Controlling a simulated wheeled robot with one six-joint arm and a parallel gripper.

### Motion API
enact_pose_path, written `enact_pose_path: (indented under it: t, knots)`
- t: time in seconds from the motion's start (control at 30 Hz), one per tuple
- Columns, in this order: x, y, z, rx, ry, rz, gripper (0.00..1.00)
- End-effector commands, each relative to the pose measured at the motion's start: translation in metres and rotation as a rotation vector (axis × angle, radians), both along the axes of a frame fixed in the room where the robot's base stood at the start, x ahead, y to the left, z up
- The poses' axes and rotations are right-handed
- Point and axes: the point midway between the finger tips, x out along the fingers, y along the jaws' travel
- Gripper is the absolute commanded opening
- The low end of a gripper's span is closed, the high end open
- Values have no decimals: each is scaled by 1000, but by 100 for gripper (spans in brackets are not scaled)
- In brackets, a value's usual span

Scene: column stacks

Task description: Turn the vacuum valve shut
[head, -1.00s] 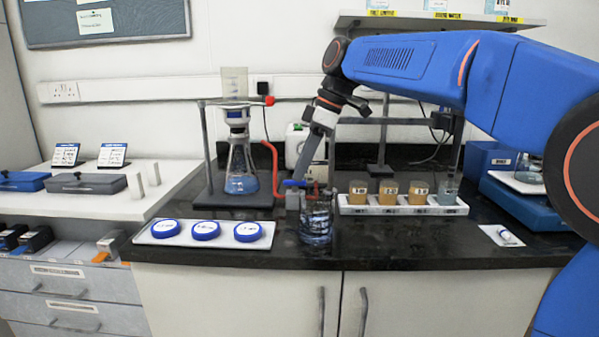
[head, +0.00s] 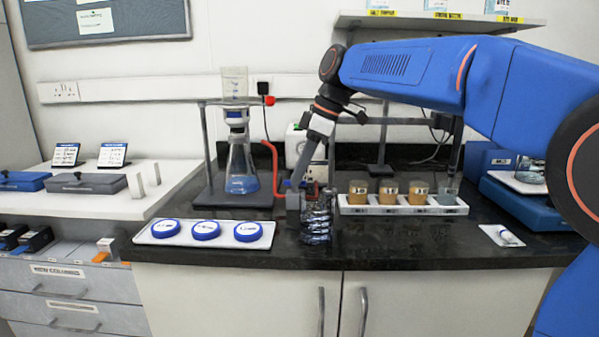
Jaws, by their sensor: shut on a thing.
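The vacuum valve is a small grey block (head: 293,204) on the black bench, at the end of the red hose (head: 270,165). A little of its blue handle (head: 287,184) shows beside my fingers. My gripper (head: 306,184) reaches down from above and is shut on the valve handle. The fingertips and most of the handle are hard to make out. The hose runs up beside a flask (head: 241,172) holding blue liquid, with a filter funnel (head: 236,88) above it.
A clear glass vessel (head: 317,222) stands just in front of the valve, close to my gripper. A white rack (head: 352,210) of several jars is to the right. A white tray (head: 148,239) with three blue-rimmed discs lies front left.

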Motion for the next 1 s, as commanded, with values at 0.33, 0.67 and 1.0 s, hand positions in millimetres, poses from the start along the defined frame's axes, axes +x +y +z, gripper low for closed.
enact_pose_path:
  t: [0.33, 0.67, 1.0]
  knots:
    - [-3, 0, 1, 1, -3, -194, 0]
    - [-6, 2, 1, 1, -2, -502, 0]
    - [-9, 5, 1, 1, -3, -823, 0]
